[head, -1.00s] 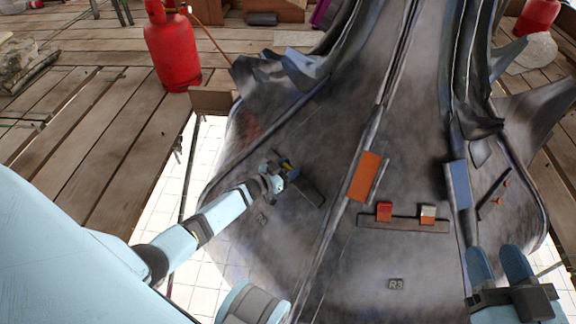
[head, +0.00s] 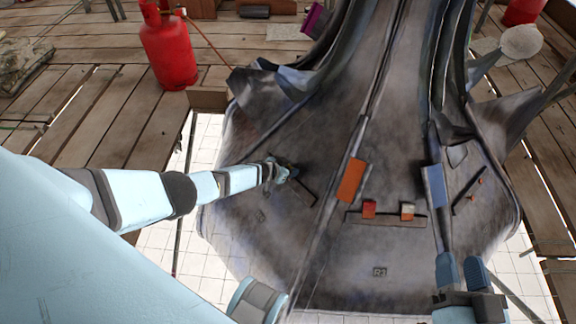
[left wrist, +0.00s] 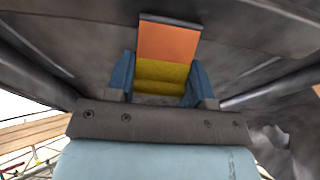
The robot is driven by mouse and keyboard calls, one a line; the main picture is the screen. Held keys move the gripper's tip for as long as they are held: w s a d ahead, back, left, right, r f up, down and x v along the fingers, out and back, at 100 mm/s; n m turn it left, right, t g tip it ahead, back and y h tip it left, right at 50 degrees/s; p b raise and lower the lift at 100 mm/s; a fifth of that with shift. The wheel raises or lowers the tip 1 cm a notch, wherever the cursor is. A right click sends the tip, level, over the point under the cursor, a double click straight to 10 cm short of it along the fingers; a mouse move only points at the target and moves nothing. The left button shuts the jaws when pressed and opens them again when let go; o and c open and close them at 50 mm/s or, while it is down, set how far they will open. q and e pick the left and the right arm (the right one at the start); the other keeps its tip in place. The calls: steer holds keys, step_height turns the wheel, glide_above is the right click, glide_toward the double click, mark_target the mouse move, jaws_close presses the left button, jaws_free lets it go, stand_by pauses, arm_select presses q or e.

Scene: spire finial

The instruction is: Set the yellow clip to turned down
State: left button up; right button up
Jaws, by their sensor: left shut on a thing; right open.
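The yellow clip (left wrist: 162,78) sits between the two blue fingers of my left gripper (left wrist: 163,84) in the left wrist view. An orange plate (left wrist: 168,42) stands directly behind it. In the head view my left gripper (head: 287,172) is at the left face of the dark spire, and its wrist hides the clip there. My left gripper is shut on the clip. My right gripper (head: 463,270) is open and empty at the lower right, below the blue strip.
On the spire's front face are an orange patch (head: 351,180), a rail (head: 385,219) with a red clip (head: 369,209) and a white-and-red clip (head: 407,211), and a blue strip (head: 434,187). A red gas cylinder (head: 167,47) stands on the planks behind.

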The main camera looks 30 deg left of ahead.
arm_select(q)
steer(key=shift+w+a, duration=0.1)
arm_select(e)
steer(key=shift+f, duration=0.3)
arm_select(q)
steer(key=o, duration=0.9)
steer(key=shift+r, duration=0.1)
arm_select(e)
steer(key=shift+r, duration=0.15)
arm_select(q)
steer(key=shift+s+r+p, duration=0.2)
steer(key=shift+s+p, duration=0.05)
steer(key=shift+p, duration=0.2)
steer(key=shift+p+v, duration=4.4)
steer(key=shift+v, duration=2.2)
arm_select(e)
steer(key=s+d+f+g+h, duration=0.3)
steer(key=d+f+g, duration=0.2)
steer(key=f, duration=0.3)
steer(key=shift+f+h, duration=0.15)
steer(key=shift+h, duration=0.25)
